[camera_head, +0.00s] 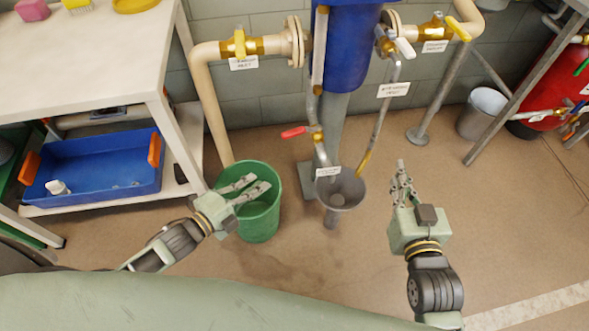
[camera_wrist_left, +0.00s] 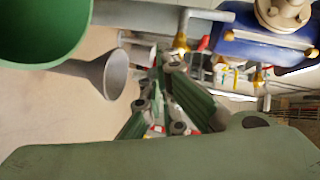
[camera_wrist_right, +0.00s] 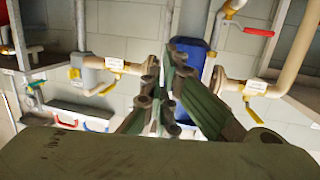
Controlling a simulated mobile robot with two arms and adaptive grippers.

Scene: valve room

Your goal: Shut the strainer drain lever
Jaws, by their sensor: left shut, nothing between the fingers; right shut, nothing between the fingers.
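The likely strainer drain lever is a red handle (camera_head: 293,132) on a brass valve (camera_head: 317,135), on the thin vertical pipe left of the blue vessel (camera_head: 345,50). It points left, roughly across the pipe. A white label (camera_head: 328,171), too small to read surely, hangs below it, above a grey funnel (camera_head: 342,192). My left gripper (camera_head: 258,183) is shut and empty, appearing over the green bucket (camera_head: 262,215), below and left of the lever. My right gripper (camera_head: 401,166) is shut and empty, to the right of the funnel. Neither appears to touch the lever.
Yellow-handled valves (camera_head: 240,43) sit on the beige pipes beside the vessel. A sampling-type thin pipe (camera_head: 383,115) runs right of the funnel. A white-topped bench (camera_head: 80,60) with a blue crate (camera_head: 95,170) stands left. A grey bucket (camera_head: 483,112) stands right.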

